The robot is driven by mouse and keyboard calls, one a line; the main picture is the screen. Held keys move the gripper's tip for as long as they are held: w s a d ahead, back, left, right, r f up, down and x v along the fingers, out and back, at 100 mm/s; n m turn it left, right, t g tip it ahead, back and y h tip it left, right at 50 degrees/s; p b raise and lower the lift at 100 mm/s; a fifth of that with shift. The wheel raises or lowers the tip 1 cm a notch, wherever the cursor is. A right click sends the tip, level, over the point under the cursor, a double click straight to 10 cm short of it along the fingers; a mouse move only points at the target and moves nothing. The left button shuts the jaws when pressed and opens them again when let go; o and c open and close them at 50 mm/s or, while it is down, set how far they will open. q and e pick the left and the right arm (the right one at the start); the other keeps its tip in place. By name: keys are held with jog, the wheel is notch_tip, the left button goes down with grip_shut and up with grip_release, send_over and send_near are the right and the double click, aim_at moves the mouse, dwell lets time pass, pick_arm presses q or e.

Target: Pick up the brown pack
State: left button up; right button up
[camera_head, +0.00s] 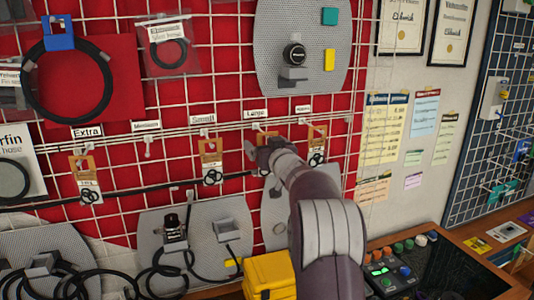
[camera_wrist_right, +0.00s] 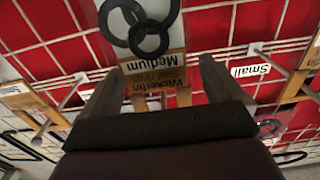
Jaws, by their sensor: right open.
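Several packs with brown header cards and black rings hang on the red grid wall. One brown pack (camera_wrist_right: 155,75), marked "Medium" on its card, fills the middle of the right wrist view, upside down, rings toward the top. My right gripper (camera_head: 257,150) is open at the wall below the "Large" sign and partly hides the pack there in the head view. In the right wrist view its two fingers (camera_wrist_right: 158,90) stand on either side of the brown card; I cannot tell if they touch it. My left gripper is not in view.
Other brown packs hang at left (camera_head: 85,180), left of my gripper (camera_head: 211,160) and right of it (camera_head: 317,145). Grey panels with hoses (camera_head: 190,250) and a yellow box (camera_head: 268,275) lie below. A bare hook (camera_head: 147,150) sits under another sign.

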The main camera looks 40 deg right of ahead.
jog(key=shift+w+d+f, duration=0.15)
jog(key=shift+w+d, duration=0.05)
jog(key=shift+w, duration=0.1)
jog(key=c, duration=0.9)
jog(key=shift+c, duration=0.6)
jog(key=r+b+v, duration=0.1)
jog(key=b+v, duration=0.4)
jog(key=v, duration=1.3)
jog(key=shift+r, duration=0.3)
